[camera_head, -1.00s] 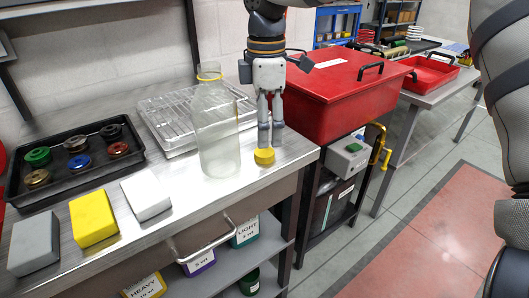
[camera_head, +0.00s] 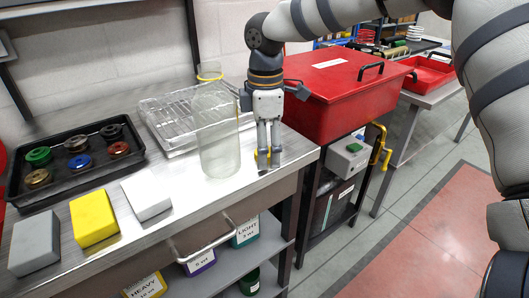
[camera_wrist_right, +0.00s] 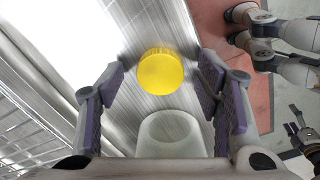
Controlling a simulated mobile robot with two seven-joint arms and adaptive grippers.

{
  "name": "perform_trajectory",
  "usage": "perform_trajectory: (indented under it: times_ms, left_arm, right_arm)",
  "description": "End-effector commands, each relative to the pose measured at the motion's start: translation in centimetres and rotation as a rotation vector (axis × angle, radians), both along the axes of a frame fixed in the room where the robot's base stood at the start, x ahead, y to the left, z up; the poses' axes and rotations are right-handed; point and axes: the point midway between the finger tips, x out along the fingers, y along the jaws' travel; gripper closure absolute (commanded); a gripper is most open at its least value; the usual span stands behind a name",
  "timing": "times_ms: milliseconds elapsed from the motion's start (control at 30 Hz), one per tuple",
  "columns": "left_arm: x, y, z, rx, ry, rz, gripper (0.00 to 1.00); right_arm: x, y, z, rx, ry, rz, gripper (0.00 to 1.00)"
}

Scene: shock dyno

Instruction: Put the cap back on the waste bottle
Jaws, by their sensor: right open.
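A wire rack tray (camera_head: 165,120) stands behind the bottle. A black tray (camera_head: 75,160) of coloured caps and grey, yellow (camera_head: 93,218) and white blocks lie to the left. A red lidded bin (camera_head: 345,100) stands close at the right. The bench's front edge is near the cap.

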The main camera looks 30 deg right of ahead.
Motion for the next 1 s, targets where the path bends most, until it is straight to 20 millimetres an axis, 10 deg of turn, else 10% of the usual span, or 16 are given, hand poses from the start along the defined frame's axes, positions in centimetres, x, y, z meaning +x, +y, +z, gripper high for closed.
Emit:
perform_trajectory:
  times_ms: [267, 667, 1000]
  left_arm:
    - [0.0, 0.0, 0.0, 0.0, 0.0, 0.0, 0.15]
    - [0.0, 0.0, 0.0, 0.0, 0.0, 0.0, 0.15]
    - [0.8, 0.0, 0.8, 0.0, -0.032, 0.0, 0.15]
  right_arm:
    - [0.0, 0.0, 0.0, 0.0, 0.0, 0.0, 0.74]
    - [0.0, 0.0, 0.4, 0.0, 0.0, -0.001, 0.74]
    - [-1.5, 1.7, 6.2, -0.001, -0.008, 0.002, 0.74]
